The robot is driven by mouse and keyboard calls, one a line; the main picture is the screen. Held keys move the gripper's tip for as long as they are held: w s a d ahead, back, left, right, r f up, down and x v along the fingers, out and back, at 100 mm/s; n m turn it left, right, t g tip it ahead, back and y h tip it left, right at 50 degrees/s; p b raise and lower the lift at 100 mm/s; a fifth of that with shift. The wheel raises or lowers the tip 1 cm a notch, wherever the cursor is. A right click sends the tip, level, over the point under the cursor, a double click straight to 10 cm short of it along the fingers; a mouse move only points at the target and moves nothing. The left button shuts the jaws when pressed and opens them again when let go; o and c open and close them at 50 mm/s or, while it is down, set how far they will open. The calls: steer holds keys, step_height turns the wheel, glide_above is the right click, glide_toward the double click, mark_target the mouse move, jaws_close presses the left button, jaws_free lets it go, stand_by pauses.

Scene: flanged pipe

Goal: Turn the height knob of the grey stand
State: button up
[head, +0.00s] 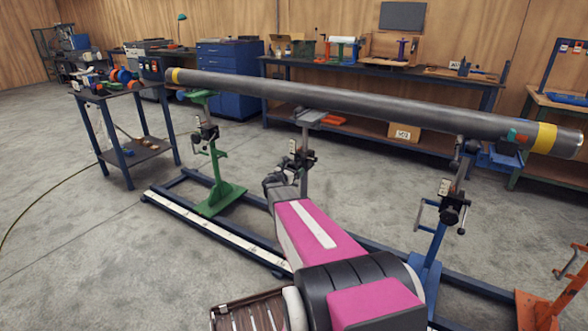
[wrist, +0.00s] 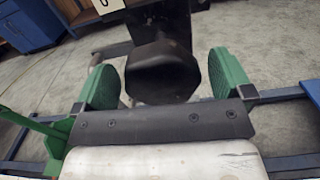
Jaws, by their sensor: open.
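The grey stand (head: 305,118) is the middle one under the long pipe (head: 340,97). Its black height knob (wrist: 160,72) is large and faceted in the wrist view, on a dark body. My gripper (wrist: 164,66) is open, with one green finger pad to the left of the knob and one to the right. A narrow gap shows on each side, so neither pad appears to touch it. I cannot tell how deep the knob sits between the pads. In the head view, my magenta arm reaches to the grey stand and hides its lower part and most of my gripper.
A green stand (head: 216,165) is to the left and a blue stand (head: 436,235) to the right, both on the floor rails (head: 215,232). An orange stand (head: 545,305) is at far right. A cluttered side table (head: 128,93) stands at left. Open floor (head: 80,260) lies at left.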

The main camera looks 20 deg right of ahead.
steer(key=shift+x, duration=0.9)
steer(key=c, duration=0.9)
steer(key=shift+m, duration=0.3)
steer(key=m, duration=0.5)
steer(key=shift+s+d, duration=0.1)
steer(key=m, duration=0.6)
steer(key=shift+s+f+m, duration=0.1)
steer(key=shift+f+m, duration=0.05)
steer(key=shift+m, duration=0.25)
steer(key=m, duration=0.5)
steer(key=shift+f, duration=0.1)
steer(key=m, duration=0.6)
steer(key=shift+f, duration=0.15)
